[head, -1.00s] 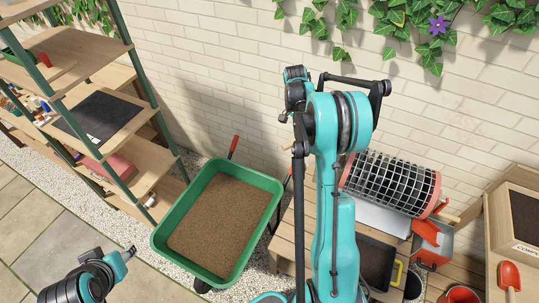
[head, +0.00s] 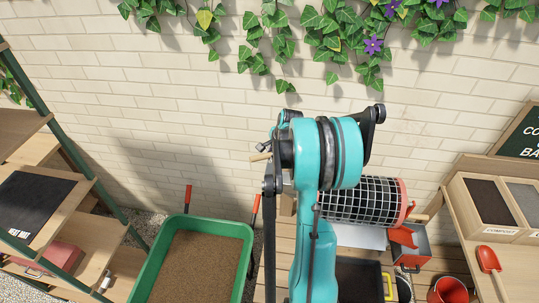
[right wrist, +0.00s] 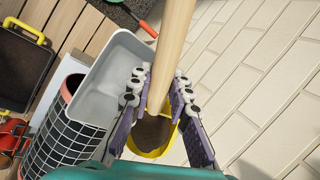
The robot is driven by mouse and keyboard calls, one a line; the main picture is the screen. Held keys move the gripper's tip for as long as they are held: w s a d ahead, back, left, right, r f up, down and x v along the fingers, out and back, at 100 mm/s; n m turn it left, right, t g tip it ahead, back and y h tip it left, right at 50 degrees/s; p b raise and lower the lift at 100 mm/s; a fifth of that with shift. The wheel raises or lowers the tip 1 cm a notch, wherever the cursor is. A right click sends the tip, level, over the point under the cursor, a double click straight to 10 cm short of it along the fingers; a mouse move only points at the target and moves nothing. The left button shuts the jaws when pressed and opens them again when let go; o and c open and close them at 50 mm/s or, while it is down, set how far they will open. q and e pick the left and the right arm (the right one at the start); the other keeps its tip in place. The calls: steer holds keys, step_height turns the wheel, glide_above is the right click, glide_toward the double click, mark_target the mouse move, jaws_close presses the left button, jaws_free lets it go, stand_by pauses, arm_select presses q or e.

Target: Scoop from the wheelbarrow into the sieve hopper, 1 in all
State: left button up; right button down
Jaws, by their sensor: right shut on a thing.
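The green wheelbarrow (head: 241,232) holds brown soil at the lower left of the head view. The sieve is a black mesh drum (head: 360,200) with an orange end ring, and it also shows in the right wrist view (right wrist: 60,140). Its pale grey hopper (right wrist: 118,75) lies left of my right gripper in that view; my arm hides it in the head view. My right gripper (right wrist: 155,92) is shut on the wooden handle of a scoop (right wrist: 172,45). The scoop's yellow bowl shows brown material inside. My left gripper is out of view.
A shelf rack (head: 75,165) stands at the left. A dark tray with a yellow handle (head: 388,287) lies on the slatted bench. A red scoop (head: 488,260) and compost bins (head: 485,205) are at the right. The brick wall (head: 180,90) stands close behind.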

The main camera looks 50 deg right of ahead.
steer(key=shift+s+a+f+t+h+b, duration=0.1)
steer(key=shift+s+f+t+h+b, duration=0.25)
steer(key=shift+t+b, duration=0.55)
steer(key=shift+w+f+t+h+b, duration=0.15)
steer(key=shift+f+t+h+b, duration=0.1)
steer(key=shift+t+b, duration=0.4)
steer(key=shift+s+f+t+h+b, duration=0.15)
steer(key=shift+t+h+b, duration=0.4)
steer(key=shift+b, duration=0.65)
steer(key=shift+s+a+f+m+t+h+b, duration=0.15)
steer(key=shift+t+h+b, duration=0.25)
steer(key=shift+t+b, duration=0.75)
steer(key=shift+f+m+t+h+b, duration=0.15)
steer(key=shift+t+h+b, duration=0.25)
steer(key=shift+b, duration=1.4)
steer(key=shift+s+a+f+m+t+h+b, duration=0.1)
steer(key=shift+m+t+h+b, duration=0.2)
steer(key=shift+t+b, duration=0.9)
steer(key=shift+g+b, duration=0.25)
steer(key=shift+b, duration=0.05)
steer(key=shift+w+r, duration=0.1)
steer(key=shift+r, duration=0.05)
